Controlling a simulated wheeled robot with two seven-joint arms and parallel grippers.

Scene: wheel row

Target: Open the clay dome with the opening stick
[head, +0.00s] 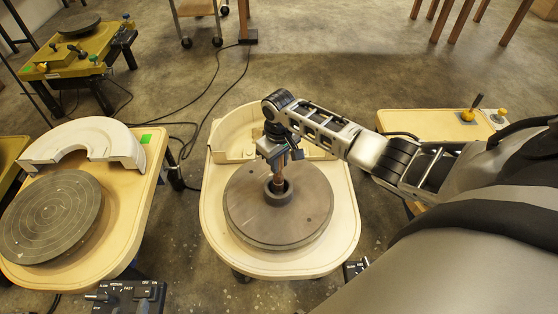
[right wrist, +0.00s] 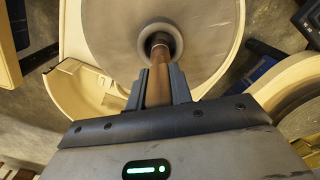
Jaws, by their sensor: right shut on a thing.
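The clay dome (head: 278,197) is a small, dark grey round mass at the middle of the wheel's disc (head: 248,220). In the right wrist view the clay (right wrist: 178,48) shows as a ring with a hollow in its middle. My right gripper (head: 277,160) is above the clay and shut on the opening stick (head: 278,181). In the right wrist view the brown stick (right wrist: 158,84) points down from the jaws, with its lower end inside the hollow. The stick's tip is hidden by the clay. My left gripper is not in view.
The wheel's cream table (head: 345,235) has a raised splash pan (head: 232,130) behind the disc. Another wheel (head: 50,215) stands at the left, with a yellow-topped one (head: 75,55) behind it. A control box (head: 130,298) is at the front. Cables cross the floor.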

